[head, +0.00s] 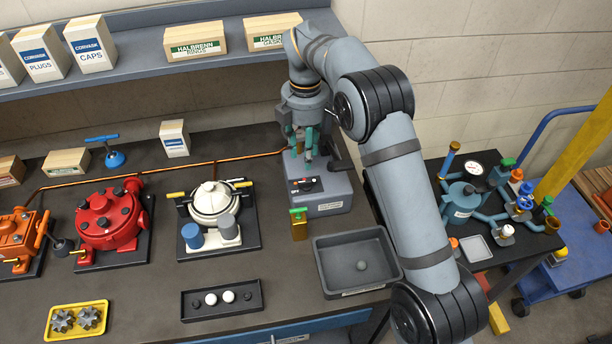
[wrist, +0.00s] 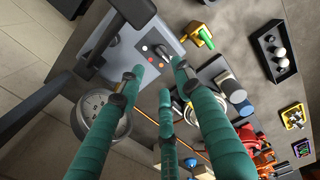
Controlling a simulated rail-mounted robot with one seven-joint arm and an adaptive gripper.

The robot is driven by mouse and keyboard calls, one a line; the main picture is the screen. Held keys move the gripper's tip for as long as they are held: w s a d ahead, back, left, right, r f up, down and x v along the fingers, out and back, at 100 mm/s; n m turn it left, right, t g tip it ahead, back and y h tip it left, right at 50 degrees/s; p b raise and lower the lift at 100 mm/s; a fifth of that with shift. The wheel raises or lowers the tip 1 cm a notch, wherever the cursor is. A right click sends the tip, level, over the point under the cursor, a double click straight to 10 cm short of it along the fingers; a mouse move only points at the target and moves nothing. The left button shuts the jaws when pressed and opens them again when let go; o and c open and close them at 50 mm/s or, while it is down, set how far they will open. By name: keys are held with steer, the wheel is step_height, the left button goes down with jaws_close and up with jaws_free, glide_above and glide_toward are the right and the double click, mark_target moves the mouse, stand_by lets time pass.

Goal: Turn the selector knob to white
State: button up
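A grey control box (head: 330,190) stands at the back right of the bench, under my arm. Its black selector plate (head: 305,186) carries small coloured dots. In the wrist view the plate (wrist: 160,50) shows a white, an orange and a red dot; the knob and where it points cannot be made out clearly. My gripper (head: 308,155) hangs just above and behind the plate. In the wrist view its green fingers (wrist: 158,88) are spread apart with nothing between them, and the fingertips partly cover the plate.
A shelf with cartons is above.

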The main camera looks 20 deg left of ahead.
mark_target(305, 185)
step_height(305, 185, down, 10)
steer(key=shift+r+p, duration=0.2)
steer(key=shift+p, duration=0.5)
steer(key=c, duration=0.3)
jaws_close()
